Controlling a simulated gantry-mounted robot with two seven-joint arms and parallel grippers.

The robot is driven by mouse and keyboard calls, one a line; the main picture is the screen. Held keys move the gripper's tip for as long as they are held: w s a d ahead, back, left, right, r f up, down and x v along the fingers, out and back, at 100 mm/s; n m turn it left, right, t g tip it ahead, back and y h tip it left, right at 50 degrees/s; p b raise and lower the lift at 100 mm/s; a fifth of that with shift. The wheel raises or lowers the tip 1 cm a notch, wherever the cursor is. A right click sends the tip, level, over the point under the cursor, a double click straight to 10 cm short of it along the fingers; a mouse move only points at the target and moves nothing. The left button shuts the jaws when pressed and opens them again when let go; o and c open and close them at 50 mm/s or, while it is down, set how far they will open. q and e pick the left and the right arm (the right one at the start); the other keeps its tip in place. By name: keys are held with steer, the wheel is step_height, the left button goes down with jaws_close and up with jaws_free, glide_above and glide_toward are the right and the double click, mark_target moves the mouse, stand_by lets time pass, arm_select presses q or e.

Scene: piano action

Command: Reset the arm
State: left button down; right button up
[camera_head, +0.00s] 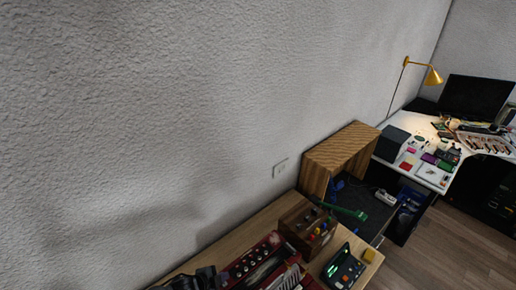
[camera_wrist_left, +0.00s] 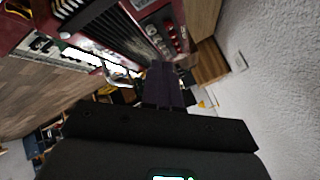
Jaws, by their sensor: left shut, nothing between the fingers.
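My left gripper (camera_head: 205,278) is a dark shape at the bottom edge of the head view, over the near end of the wooden desk (camera_head: 240,234). In the left wrist view its dark fingers (camera_wrist_left: 163,80) are together, with nothing between them. A red accordion-like instrument (camera_head: 262,262) with a dark grille and white keys lies on the desk beside the gripper. It also fills the upper part of the left wrist view (camera_wrist_left: 112,30). My right gripper is not seen in either view.
A wooden box (camera_head: 308,226) with small items and a black device with a green display (camera_head: 343,268) stand right of the instrument. Beyond are a wooden cabinet (camera_head: 340,148) and a white desk (camera_head: 405,124) with a yellow lamp (camera_head: 432,77). A textured wall (camera_head: 150,110) bounds the left.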

arm_select(q)
steer(key=s+d+r+n+y+p, duration=0.1)
steer(key=s+d+r+n, duration=0.15)
steer(key=s, duration=0.35)
steer(key=s+d+r+n+y, duration=0.1)
steer(key=s+r+n+y, duration=0.1)
steer(key=s+r+n, duration=0.3)
steer(key=s+a+r+n+g+y+p, duration=0.1)
steer(key=s+a+r+n+g, duration=0.1)
steer(key=s, duration=0.7)
steer(key=s+a+r+n+g+y, duration=0.1)
steer(key=s+a+r+n, duration=0.3)
steer(key=s, duration=0.6)
steer(key=a+r, duration=0.2)
steer(key=a, duration=0.1)
steer(key=shift+n+g+p, duration=0.35)
steer(key=shift+g, duration=0.05)
steer(key=shift+w, duration=0.1)
